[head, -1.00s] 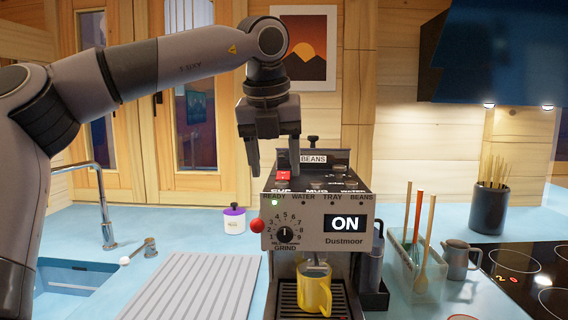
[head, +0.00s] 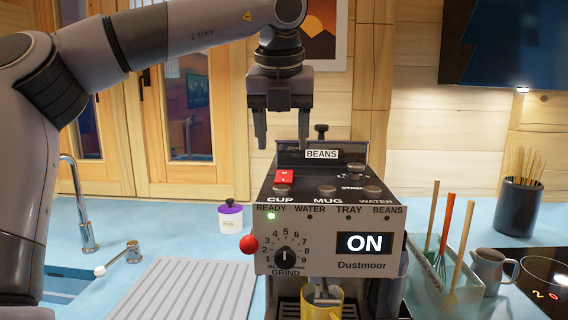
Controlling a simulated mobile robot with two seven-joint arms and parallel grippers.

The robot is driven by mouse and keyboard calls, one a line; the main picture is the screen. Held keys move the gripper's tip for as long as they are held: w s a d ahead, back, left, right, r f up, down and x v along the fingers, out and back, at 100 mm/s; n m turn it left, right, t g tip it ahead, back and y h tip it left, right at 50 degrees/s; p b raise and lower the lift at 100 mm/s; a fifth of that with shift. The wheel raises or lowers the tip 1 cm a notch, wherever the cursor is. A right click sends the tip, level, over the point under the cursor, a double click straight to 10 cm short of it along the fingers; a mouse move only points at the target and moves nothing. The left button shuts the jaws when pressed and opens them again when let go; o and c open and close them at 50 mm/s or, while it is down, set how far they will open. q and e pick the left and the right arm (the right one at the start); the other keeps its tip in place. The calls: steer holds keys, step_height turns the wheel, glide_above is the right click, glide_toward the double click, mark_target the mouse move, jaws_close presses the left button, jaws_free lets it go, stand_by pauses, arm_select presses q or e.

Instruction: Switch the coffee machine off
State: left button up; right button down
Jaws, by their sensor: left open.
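The coffee machine (head: 318,262) stands on the blue counter in the middle of the head view. A red rocker switch (head: 284,177) sits on the machine's top, at the left behind the CUP button (head: 282,190). My left gripper (head: 282,142) is open and empty, pointing down, with its fingertips above and a little behind the red switch in the picture. It appears clear of the machine. A yellow mug (head: 322,303) stands under the spout, its lower part cut off. My right gripper is out of view.
A red ball-ended lever (head: 249,244) sticks out at the machine's left side. A ribbed drainboard (head: 190,290) and a white jar with purple lid (head: 231,217) are to the left. A utensil holder (head: 440,290) and a jug (head: 490,270) stand to the right.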

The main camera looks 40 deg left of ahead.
mark_target(283, 178)
arm_select(q)
steer(key=x, duration=0.6)
steer(key=shift+f+p, duration=0.35)
steer(key=shift+f, duration=0.05)
